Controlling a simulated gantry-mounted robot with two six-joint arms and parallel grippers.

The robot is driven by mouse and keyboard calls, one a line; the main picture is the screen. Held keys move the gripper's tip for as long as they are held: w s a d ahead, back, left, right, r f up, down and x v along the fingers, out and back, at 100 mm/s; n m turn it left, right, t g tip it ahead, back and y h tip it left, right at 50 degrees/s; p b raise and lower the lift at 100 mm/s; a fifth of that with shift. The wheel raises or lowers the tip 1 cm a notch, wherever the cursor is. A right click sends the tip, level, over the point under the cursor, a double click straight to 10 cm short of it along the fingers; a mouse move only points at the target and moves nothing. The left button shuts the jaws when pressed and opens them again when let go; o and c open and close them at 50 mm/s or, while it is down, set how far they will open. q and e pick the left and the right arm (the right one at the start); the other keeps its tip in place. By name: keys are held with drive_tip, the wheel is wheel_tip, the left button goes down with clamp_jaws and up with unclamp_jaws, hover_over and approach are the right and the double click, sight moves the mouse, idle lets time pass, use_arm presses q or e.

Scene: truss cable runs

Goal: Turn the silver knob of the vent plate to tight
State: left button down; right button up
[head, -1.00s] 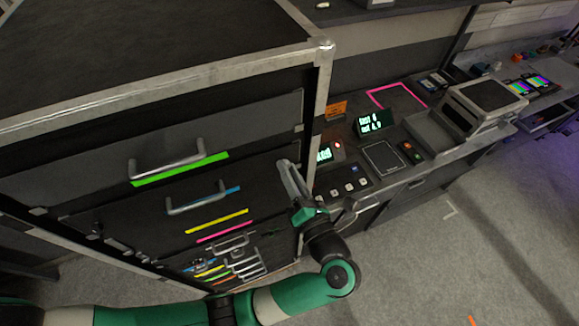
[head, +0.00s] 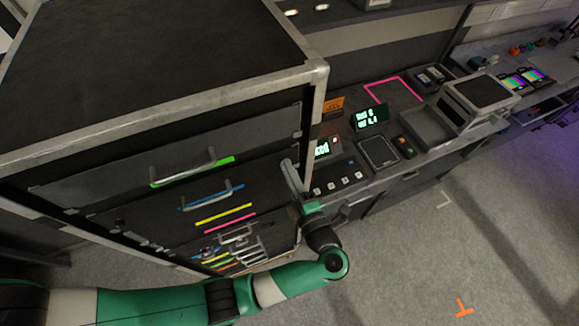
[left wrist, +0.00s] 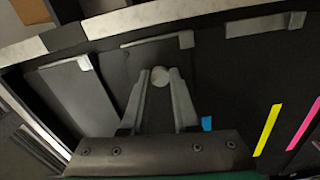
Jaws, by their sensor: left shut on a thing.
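The silver knob (left wrist: 160,76) shows in the left wrist view as a small, pale round piece on a dark cabinet face. My left gripper (left wrist: 161,80) is shut on it, one finger on each side. A dark plate (left wrist: 122,70) lies behind the fingers; I cannot tell for sure that it is the vent plate. In the head view my left gripper (head: 290,176) is at the right front edge of the cabinet, and the knob is hidden there. Which way the knob is turned cannot be read. My right gripper is in neither view.
The dark cabinet (head: 165,112) has metal edges and drawers with handles, including an upper handle (head: 183,168). Coloured strips, such as a yellow one (head: 223,214), mark its face. A bench with a small screen (head: 371,117) stands to the right. The floor (head: 430,250) there is clear.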

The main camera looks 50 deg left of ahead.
use_arm(q)
drive_tip(key=shift+m+p, duration=0.45)
drive_tip(key=shift+m, duration=0.35)
drive_tip(key=c, duration=0.7)
unclamp_jaws()
drive_tip(key=shift+o, duration=0.2)
drive_tip(key=b+v, duration=0.3)
drive_tip(key=v, duration=0.8)
drive_tip(key=shift+d, duration=0.3)
drive_tip(key=shift+s, duration=0.15)
